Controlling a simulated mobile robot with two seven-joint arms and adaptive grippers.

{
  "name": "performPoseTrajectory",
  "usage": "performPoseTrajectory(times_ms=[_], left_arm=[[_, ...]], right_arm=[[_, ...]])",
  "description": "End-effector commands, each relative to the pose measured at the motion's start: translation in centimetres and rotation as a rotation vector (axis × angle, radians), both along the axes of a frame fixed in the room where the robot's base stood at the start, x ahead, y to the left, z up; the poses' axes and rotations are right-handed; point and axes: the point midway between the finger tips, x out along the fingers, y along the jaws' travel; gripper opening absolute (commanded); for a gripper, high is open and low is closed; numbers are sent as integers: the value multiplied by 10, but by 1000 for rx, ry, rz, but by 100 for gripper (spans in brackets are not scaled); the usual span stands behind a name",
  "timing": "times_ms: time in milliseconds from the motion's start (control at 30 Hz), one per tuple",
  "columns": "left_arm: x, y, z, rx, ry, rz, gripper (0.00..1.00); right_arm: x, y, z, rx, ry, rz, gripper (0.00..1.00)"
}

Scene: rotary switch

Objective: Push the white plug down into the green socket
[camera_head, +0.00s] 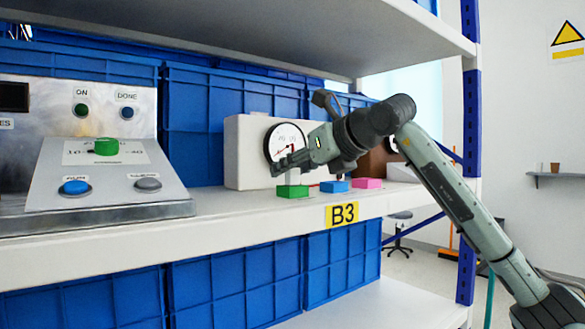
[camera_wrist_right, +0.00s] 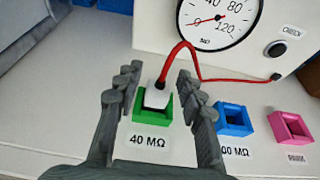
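The white plug (camera_wrist_right: 156,97) with its red cable stands at the green socket (camera_wrist_right: 141,110), labelled 40 MΩ, in the right wrist view. I cannot tell how deep the plug sits. My right gripper (camera_wrist_right: 158,80) is open, with one dark finger on each side of the plug and a gap to both. In the head view my right gripper (camera_head: 283,165) is just above the green socket (camera_head: 292,191), and the plug is mostly hidden behind or below the fingers. My left gripper is in neither view.
A blue socket (camera_wrist_right: 233,119) and a pink socket (camera_wrist_right: 290,128) stand to the right. The white meter box (camera_wrist_right: 285,25) with its round dial (camera_wrist_right: 218,15) is close behind. A metal control panel (camera_head: 110,180) stands at left on the shelf (camera_head: 240,215); another shelf (camera_head: 270,30) hangs above.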

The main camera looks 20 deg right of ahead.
Motion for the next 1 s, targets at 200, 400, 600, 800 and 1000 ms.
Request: performPoseTrajectory(times_ms=[200,400,600,800,1000], left_arm=[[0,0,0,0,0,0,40],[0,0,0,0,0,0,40],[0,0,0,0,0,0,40],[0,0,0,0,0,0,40],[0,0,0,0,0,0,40]], right_arm=[[0,0,0,0,0,0,45],[-6,-3,3,0,-1,-1,45],[-37,-15,15,-2,-3,-2,45],[-75,-28,30,-1,-3,-2,45],[-99,-37,39,-1,-1,-2,45]])
